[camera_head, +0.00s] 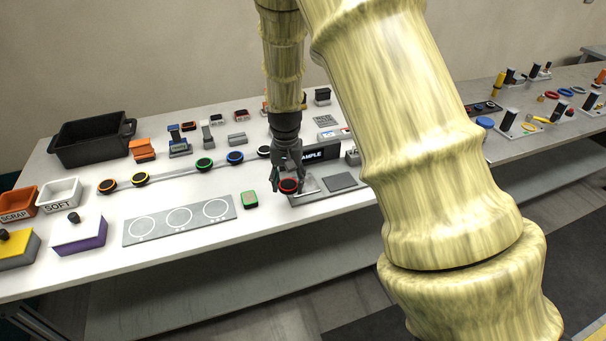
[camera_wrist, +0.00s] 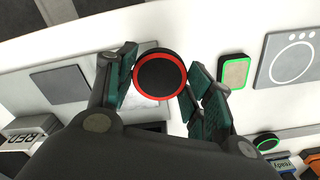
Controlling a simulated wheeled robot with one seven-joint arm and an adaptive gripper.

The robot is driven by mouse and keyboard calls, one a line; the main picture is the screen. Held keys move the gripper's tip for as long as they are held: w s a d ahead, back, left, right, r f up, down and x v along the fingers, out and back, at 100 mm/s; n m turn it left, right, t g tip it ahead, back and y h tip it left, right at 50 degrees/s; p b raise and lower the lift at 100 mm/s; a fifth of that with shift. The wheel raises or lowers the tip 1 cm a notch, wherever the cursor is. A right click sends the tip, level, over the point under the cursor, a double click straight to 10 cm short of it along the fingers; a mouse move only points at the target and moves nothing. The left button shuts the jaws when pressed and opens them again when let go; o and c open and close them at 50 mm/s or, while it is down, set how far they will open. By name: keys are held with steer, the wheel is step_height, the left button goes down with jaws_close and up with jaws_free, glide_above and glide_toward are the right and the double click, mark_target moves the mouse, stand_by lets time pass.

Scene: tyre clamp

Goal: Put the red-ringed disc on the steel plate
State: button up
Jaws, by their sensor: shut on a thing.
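The red-ringed disc (camera_head: 289,185) has a black face and a red rim. My gripper (camera_head: 289,178) is shut on it, with one finger on each side. In the wrist view the disc (camera_wrist: 160,77) sits between the teal finger pads of my gripper (camera_wrist: 160,82). A shiny grey plate (camera_head: 308,197), apparently the steel plate, lies under and beside the disc; a strip of it shows in the wrist view (camera_wrist: 142,107). The disc and fingers hide part of it. I cannot tell whether the disc touches it.
A dark square pad (camera_head: 340,181) lies right of the disc. A green-edged block (camera_head: 250,199) and a plate with white circles (camera_head: 180,218) lie to the left. A black sign (camera_head: 320,154) stands behind. Other ringed discs (camera_head: 204,164) line a strip.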

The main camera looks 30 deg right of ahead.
steer(key=w+d, duration=0.1)
steer(key=d, duration=0.1)
steer(key=w+d+p, duration=0.1)
steer(key=d, duration=0.1)
steer(key=w+d+p, duration=0.1)
steer(key=d, duration=0.2)
steer(key=shift+f, duration=0.35)
steer(key=shift+f+p, duration=0.5)
steer(key=shift+p, duration=0.05)
step_height(320, 180, down, 2)
steer(key=shift+d+f+p, duration=0.1)
steer(key=shift+f+p, duration=0.05)
steer(key=shift+p, duration=0.45)
steer(key=shift+f, duration=0.1)
steer(key=shift+f, duration=0.15)
steer(key=o, duration=1)
step_height(320, 180, up, 12)
steer(key=b, duration=0.4)
